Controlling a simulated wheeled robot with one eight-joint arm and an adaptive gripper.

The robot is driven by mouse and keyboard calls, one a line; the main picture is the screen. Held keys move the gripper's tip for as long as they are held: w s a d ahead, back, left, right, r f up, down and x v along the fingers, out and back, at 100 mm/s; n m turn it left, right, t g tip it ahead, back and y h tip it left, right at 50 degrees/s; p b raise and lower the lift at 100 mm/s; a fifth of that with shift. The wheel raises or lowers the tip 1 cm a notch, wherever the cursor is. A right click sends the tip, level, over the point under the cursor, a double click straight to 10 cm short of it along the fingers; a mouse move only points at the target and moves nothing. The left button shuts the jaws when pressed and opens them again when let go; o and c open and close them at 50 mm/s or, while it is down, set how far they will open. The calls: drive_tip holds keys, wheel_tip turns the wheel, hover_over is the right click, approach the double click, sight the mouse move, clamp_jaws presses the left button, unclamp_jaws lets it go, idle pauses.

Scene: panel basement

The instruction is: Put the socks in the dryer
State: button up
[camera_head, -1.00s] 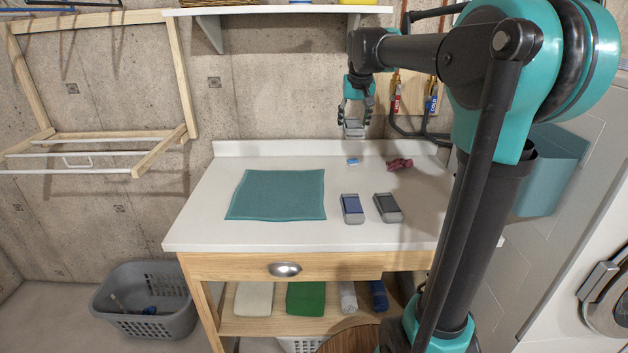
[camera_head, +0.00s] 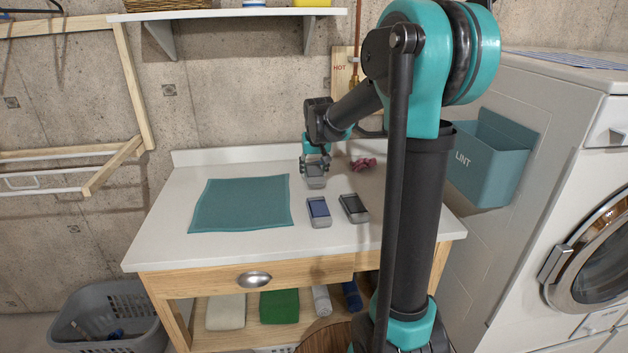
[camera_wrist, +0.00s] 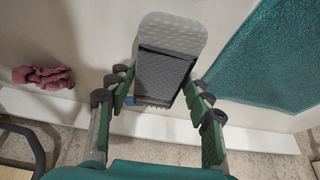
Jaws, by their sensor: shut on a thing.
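A crumpled dark pink cloth (camera_head: 363,164), perhaps the socks, lies at the back right of the white counter; it also shows in the wrist view (camera_wrist: 42,76). The white front-loading machine (camera_head: 590,225), likely the dryer, stands at the right with its round glass door (camera_head: 605,262) apparently shut. My gripper (camera_head: 316,163) is over the back middle of the counter, left of the pink cloth. Its fingers are shut on a grey block with a dark ribbed face (camera_wrist: 168,62). I cannot tell whether the block touches the counter.
Blue-topped (camera_head: 319,211) and black-topped (camera_head: 354,208) grey blocks lie just in front of my gripper. A teal cloth (camera_head: 240,204) covers the left of the counter (camera_head: 160,237). A teal lint bin (camera_head: 488,160) hangs on the machine's side. A grey basket (camera_head: 108,310) stands on the floor.

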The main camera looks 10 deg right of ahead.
drive_tip(key=shift+f, duration=1.95)
drive_tip(key=o, duration=1.1)
drive_tip(key=shift+f, duration=0.1)
